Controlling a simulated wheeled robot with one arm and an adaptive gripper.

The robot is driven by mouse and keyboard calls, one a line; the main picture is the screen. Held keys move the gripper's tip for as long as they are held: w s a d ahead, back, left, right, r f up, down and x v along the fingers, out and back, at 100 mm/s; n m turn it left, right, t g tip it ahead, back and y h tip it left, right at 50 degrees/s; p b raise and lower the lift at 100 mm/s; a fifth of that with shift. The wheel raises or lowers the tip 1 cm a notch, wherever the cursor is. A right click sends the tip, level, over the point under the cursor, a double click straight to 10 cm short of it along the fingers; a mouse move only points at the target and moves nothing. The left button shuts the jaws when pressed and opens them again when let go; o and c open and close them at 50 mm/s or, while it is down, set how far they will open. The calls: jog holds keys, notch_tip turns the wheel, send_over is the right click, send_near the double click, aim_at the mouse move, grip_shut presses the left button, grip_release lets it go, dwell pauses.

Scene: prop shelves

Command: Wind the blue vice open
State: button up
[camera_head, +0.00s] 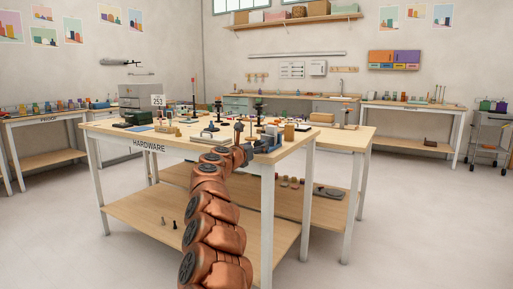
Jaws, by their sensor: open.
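The blue vice (266,143) is small in view at the near right corner of the workbench marked HARDWARE (170,143). My copper arm reaches up from the bottom of the picture to this corner. My gripper (247,146) is at the arm's far end, just left of the vice and close to it. It is open. I cannot tell whether it touches the vice or its handle. The handle and the jaw gap are too small or hidden to make out.
Several small tools and stands crowd the benchtop behind the vice. A wooden block (289,132) is just right of it. A card reading 253 (158,100) stands at the back left. A lower shelf (140,213) lies under the bench. The floor to the right is clear.

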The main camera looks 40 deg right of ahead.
jog(key=c, duration=1.1)
jog(key=n+p, duration=0.2)
jog(key=n, duration=0.1)
jog(key=shift+r+n, duration=0.2)
jog(key=shift+n, duration=0.1)
jog(key=shift+f+n+p, duration=0.2)
jog(key=shift+n+p, duration=0.15)
jog(key=shift+n, duration=0.25)
jog(key=o, duration=1.1)
jog(key=shift+a, duration=0.15)
